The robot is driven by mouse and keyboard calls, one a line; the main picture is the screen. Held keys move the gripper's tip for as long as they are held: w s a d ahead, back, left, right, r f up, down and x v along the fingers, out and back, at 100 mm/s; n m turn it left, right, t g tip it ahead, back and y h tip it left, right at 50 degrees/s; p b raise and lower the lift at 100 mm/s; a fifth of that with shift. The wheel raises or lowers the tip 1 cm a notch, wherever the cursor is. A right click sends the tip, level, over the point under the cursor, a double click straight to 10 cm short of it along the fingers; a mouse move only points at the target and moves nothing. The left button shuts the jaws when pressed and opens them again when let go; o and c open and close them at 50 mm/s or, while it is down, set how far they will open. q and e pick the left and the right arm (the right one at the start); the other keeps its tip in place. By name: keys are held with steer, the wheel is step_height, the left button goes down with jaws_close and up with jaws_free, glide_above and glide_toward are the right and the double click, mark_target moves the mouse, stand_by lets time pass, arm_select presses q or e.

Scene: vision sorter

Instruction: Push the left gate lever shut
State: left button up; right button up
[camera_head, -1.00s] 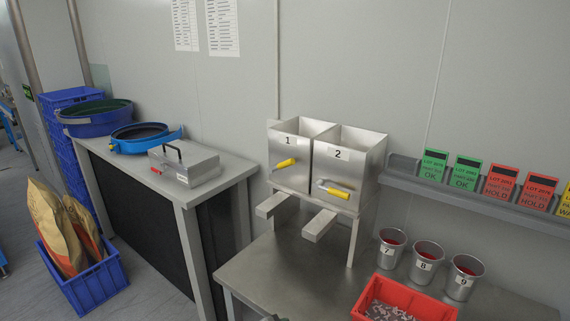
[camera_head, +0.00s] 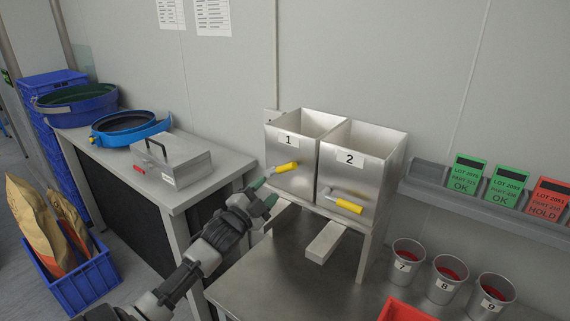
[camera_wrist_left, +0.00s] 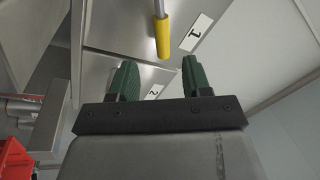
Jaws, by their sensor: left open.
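The left gate lever (camera_head: 287,167), a metal rod with a yellow grip, is on the front of the steel bin marked 1 (camera_head: 289,138). Its yellow end points right and slightly up. My left gripper (camera_head: 264,193) is open and empty, just below and to the left of this lever, apart from it in the head view. In the left wrist view the yellow grip (camera_wrist_left: 162,36) shows ahead of the gap between the green fingers (camera_wrist_left: 158,78). My right gripper is not in view.
The bin marked 2 (camera_head: 352,158) stands right beside it, with its own yellow lever (camera_head: 349,206) sloping down to the right. Chutes (camera_head: 325,242) stick out below. Numbered cups (camera_head: 405,262) and a red tray (camera_head: 405,312) are at right on the steel table.

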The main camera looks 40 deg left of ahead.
mark_target(286, 170)
arm_select(q)
steer(key=w+r, duration=0.1)
steer(key=w+r+p, duration=0.1)
steer(key=w, duration=0.1)
steer(key=shift+w+d+r, duration=0.3)
steer(key=shift+d+r, duration=0.05)
steer(key=shift+d, duration=0.05)
steer(key=w, duration=0.1)
steer(key=w+a+p, duration=0.1)
steer(key=w, duration=0.1)
steer(key=shift+w+f, duration=0.15)
steer(key=shift+f, duration=0.05)
steer(key=shift+w+a+r, duration=0.1)
steer(key=shift+w, duration=0.55)
steer(key=shift+r, duration=0.1)
steer(key=shift+w, duration=0.1)
steer(key=shift+c, duration=1.2)
steer(key=c, duration=0.5)
jaws_close()
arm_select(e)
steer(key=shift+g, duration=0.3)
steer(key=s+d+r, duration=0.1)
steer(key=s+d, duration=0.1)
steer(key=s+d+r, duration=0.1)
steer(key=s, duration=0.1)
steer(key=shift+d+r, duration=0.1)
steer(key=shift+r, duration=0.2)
